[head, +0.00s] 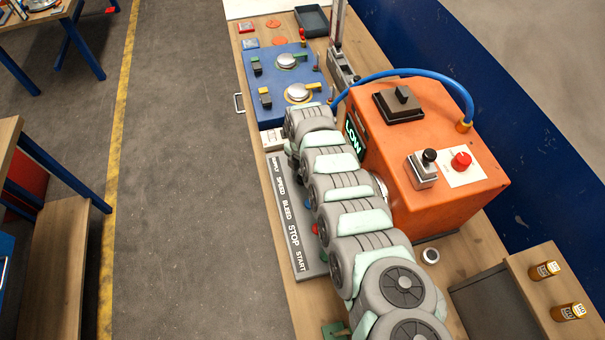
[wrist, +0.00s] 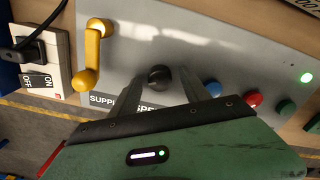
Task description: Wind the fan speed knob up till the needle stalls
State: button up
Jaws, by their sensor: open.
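The black speed knob (wrist: 159,76) sits on the grey control panel (wrist: 190,45) in the wrist view, above a partly covered label that reads as SPEED. My gripper (wrist: 161,82) is open, with one finger on each side of the knob. A gap seems to show on both sides, but I cannot tell whether either finger touches it. In the head view the panel (head: 313,262) shows its SUPPLY, SPEED, BLEED, STOP and START labels, while my arm hides the gripper and the knob. I see no needle clearly in either view.
A yellow crank-shaped handle (wrist: 92,55) stands left of the knob, beside a white ON/OFF switch box (wrist: 40,68). Blue (wrist: 211,89), red (wrist: 253,99) and green (wrist: 287,107) buttons lie to the right. An orange box (head: 440,195) with a lit LOW display stands beside my arm.

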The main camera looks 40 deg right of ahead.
jog(key=shift+c, duration=0.3)
grip_shut()
